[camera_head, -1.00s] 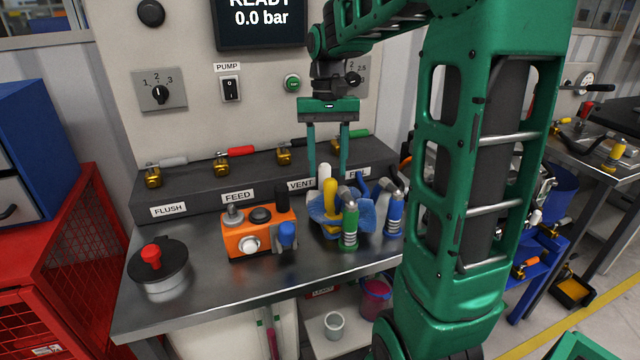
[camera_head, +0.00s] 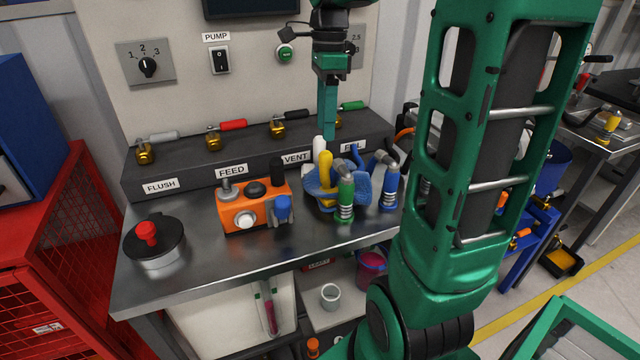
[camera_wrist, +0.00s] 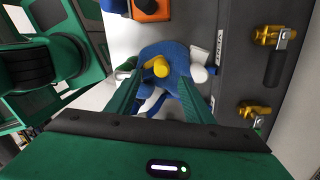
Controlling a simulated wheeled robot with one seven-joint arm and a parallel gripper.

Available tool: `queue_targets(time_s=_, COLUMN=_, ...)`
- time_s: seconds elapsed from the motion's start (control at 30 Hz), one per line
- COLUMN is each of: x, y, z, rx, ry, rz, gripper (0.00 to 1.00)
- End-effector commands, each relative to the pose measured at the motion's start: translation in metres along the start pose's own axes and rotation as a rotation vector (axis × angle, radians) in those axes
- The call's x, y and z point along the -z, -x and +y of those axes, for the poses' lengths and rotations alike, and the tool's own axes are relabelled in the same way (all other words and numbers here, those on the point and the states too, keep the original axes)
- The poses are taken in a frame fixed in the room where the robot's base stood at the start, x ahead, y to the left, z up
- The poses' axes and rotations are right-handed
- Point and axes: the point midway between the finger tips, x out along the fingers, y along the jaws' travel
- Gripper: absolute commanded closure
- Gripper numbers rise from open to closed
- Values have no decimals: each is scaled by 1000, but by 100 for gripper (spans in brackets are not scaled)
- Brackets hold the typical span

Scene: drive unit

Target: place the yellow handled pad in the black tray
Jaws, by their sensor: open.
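The yellow handled pad is a blue pad (camera_head: 361,187) with an upright yellow handle (camera_head: 325,172), standing on the steel bench behind a green-handled tool. The wrist view shows its blue pad (camera_wrist: 172,52) and yellow handle (camera_wrist: 157,67). My gripper (camera_head: 328,134) points down above the pad and is seen edge-on in the head view. In the wrist view my gripper (camera_wrist: 158,75) is open, with the yellow handle between its fingers in the picture; no grip shows. A small black open container (camera_head: 563,262) with yellow inside is low at right; I cannot tell whether it is the black tray.
A green-handled tool (camera_head: 344,197) and a blue-handled one (camera_head: 390,188) stand close by the pad. An orange box (camera_head: 252,211) and a lidded pot (camera_head: 155,242) are to the left. The valve ledge (camera_head: 215,166) runs behind. The bench front is clear.

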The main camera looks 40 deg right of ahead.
Motion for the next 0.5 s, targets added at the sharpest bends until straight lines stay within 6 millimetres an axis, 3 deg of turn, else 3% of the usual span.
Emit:
queue_targets(time_s=0.2, x=3, y=5, z=2, rx=12, ry=-344, rz=-9, gripper=52)
queue_targets(time_s=0.37, x=5, y=6, z=2, rx=15, ry=-462, rz=-12, gripper=52)
queue_targets(time_s=0.5, x=6, y=-6, z=2, rx=12, ry=-486, rz=-13, gripper=52)
